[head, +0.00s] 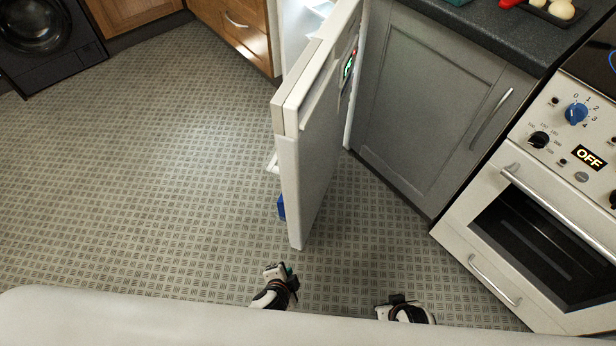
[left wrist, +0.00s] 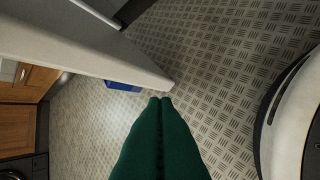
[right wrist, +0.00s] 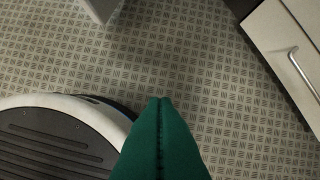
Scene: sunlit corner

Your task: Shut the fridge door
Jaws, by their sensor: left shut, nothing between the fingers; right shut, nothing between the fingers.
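The white fridge door (head: 312,150) stands wide open in the head view, swung out from the lit fridge interior (head: 300,25) at the top. A blue item (head: 281,207) shows at the door's inner side, low down. My left gripper (head: 280,270) is below the door's near edge, apart from it, shut and empty. In the left wrist view the door (left wrist: 95,50) is at the upper left, with the blue item (left wrist: 122,86) just ahead of the green fingers (left wrist: 160,102). My right gripper (right wrist: 160,102) is shut and empty over the floor; a door corner (right wrist: 100,8) shows at the top.
A grey cabinet (head: 430,90) stands to the right of the door under a dark worktop (head: 480,35). A white oven (head: 545,200) is at the far right. Wooden cabinets and a dark washing machine (head: 40,30) are at the back left. The patterned floor (head: 150,170) on the left is clear.

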